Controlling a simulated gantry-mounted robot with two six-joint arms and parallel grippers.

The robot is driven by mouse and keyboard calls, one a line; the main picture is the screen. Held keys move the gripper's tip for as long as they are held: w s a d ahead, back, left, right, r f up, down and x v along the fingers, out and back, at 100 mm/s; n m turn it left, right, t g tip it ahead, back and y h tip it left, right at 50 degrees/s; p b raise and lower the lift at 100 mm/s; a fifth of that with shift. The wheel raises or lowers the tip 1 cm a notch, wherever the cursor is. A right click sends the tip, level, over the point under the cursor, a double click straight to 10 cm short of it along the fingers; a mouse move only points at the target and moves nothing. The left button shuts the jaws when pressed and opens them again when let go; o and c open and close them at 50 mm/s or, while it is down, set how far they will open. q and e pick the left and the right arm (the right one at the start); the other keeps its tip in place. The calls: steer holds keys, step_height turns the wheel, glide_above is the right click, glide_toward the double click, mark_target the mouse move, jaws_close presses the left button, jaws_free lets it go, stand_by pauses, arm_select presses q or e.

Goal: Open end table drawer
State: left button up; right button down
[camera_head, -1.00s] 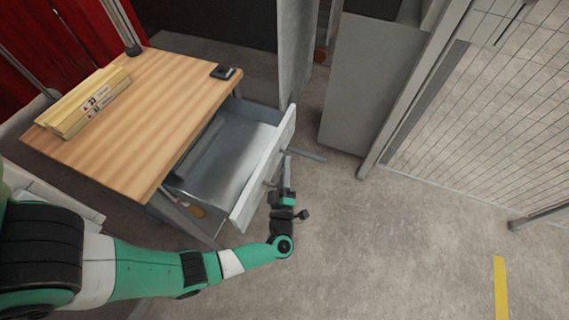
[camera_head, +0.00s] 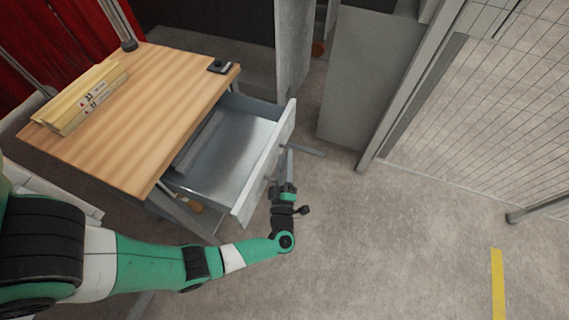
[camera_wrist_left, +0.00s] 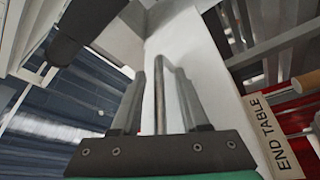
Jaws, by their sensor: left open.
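The end table (camera_head: 150,110) has a wooden top, and its grey drawer (camera_head: 225,165) is pulled well out, with an empty-looking interior. My left gripper (camera_head: 289,158) is at the outer side of the drawer front (camera_head: 262,182). In the left wrist view, the open fingers of my left gripper (camera_wrist_left: 163,80) stand on either side of a thin metal handle bar (camera_wrist_left: 160,105), with gaps visible beside it. The pale drawer front also shows there (camera_wrist_left: 195,50). My right gripper is not in view.
Yellow labelled pieces (camera_head: 85,98) and a small black object (camera_head: 221,66) lie on the tabletop. An END TABLE sign (camera_wrist_left: 277,135) shows in the wrist view. A grey cabinet (camera_head: 365,80) and mesh fence (camera_head: 480,110) stand beyond.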

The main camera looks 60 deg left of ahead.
arm_select(q)
steer(key=v, duration=1.1)
steer(key=shift+s+d+p, duration=0.15)
steer(key=shift+d+p, duration=0.05)
steer(key=shift+p, duration=0.1)
